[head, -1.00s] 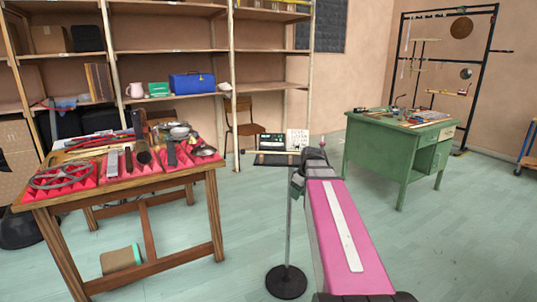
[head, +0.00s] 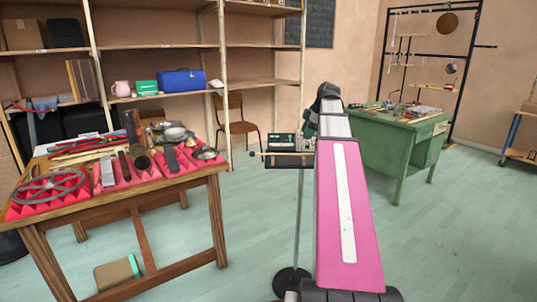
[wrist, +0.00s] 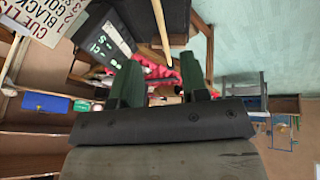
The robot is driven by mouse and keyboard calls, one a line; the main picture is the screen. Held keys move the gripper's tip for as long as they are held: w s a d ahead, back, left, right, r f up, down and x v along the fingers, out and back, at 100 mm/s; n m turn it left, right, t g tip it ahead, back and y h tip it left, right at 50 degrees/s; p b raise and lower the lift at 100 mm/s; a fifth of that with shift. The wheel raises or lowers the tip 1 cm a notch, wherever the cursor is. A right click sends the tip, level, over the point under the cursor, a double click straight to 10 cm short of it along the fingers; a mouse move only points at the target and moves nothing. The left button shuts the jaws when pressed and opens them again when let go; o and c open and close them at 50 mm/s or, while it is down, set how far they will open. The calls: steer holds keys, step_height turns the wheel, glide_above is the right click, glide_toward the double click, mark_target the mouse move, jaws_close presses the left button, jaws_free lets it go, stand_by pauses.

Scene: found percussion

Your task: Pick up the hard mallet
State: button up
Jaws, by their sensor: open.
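A thin stick with a small pale ball end, which looks like the hard mallet (head: 251,153), lies along the front of the black tray (head: 283,161) on a stand. In the wrist view a tan stick (wrist: 160,28), likely the same mallet, runs in from the top edge, beside the dark tray surface. Its ball end is not seen there. My gripper (wrist: 160,62) is open, with two dark green fingers apart and nothing held between them. The stick's near end shows in the gap between the fingers; I cannot tell the distance. In the head view my arm hides most of the gripper.
A black device (head: 281,142) stands on the tray; a lettered sheet (wrist: 48,18) shows beside it in the wrist view. A wooden table (head: 205,176) with metal objects on red foam is left. A green desk (head: 395,155) is right. Shelves (head: 225,60) stand behind.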

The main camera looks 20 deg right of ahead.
mark_target(285, 154)
steer(key=x, duration=1)
steer(key=shift+w+a+f, duration=0.15)
steer(key=shift+f, duration=0.2)
jaws_close()
